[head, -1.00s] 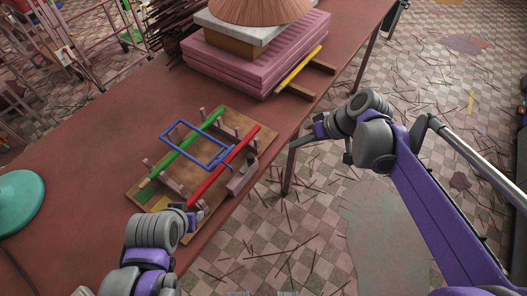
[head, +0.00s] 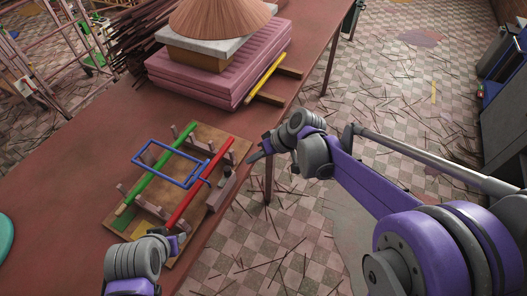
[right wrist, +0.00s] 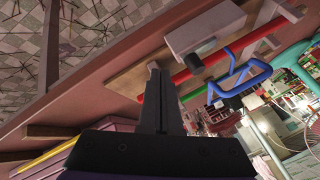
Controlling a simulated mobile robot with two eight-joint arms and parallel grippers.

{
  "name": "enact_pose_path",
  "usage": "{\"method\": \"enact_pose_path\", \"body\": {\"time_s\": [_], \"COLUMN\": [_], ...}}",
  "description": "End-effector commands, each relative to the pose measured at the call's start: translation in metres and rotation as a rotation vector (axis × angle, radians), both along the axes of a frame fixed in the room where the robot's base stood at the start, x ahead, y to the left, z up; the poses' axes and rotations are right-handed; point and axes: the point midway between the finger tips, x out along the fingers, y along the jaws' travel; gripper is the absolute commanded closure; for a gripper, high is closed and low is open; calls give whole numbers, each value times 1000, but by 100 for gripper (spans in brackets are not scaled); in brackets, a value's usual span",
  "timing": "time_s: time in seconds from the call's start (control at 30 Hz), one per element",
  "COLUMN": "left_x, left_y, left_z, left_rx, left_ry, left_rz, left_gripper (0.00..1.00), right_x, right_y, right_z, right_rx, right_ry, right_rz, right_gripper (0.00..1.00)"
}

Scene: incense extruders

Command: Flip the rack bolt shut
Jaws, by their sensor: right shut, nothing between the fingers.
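The rack is a brown wooden board (head: 190,133) with upright pegs on the table. A green rod (head: 153,182) and a red rod (head: 186,205) lie across it. A blue wire frame (head: 182,184) tilts over them, and its narrow end reaches the red rod. A grey block (head: 219,195) sits at the board's right edge; in the right wrist view the block (right wrist: 203,27) carries a dark knob. I cannot tell the bolt's position. My right gripper (head: 253,158) is shut and empty, just off the table edge, right of the rack; its fingers (right wrist: 159,72) point toward the board. My left gripper (head: 182,241) is at the board's near corner; its jaws are unclear.
A pink stack (head: 205,82) with a grey slab and a straw-coloured cone stands at the back. Bundled dark sticks (head: 150,35) lie behind.

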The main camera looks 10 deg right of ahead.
Motion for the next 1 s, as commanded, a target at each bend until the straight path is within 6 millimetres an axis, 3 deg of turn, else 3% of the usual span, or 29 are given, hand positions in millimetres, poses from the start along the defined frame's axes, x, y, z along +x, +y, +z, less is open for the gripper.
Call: {"method": "enact_pose_path", "body": {"time_s": [0.07, 0.3, 0.77, 1.0], "left_x": [0, 3, 3, 2], "left_y": [0, 0, 0, 0], "left_z": [0, 8, 8, 4], "left_rx": [0, 0, 0, 0], "left_ry": [0, -6, -6, -3], "left_rz": [0, 0, 0, 0], "left_gripper": [55, 55, 55, 55], "right_x": [2, -7, -9, -34], "right_y": [11, 39, 45, 63], "right_z": [-11, -7, -8, -9], "right_rx": [1, 1, 0, 1], "right_ry": [0, 0, 0, 1], "right_rz": [3, 1, 0, 4], "right_gripper": [100, 100, 100, 100]}}
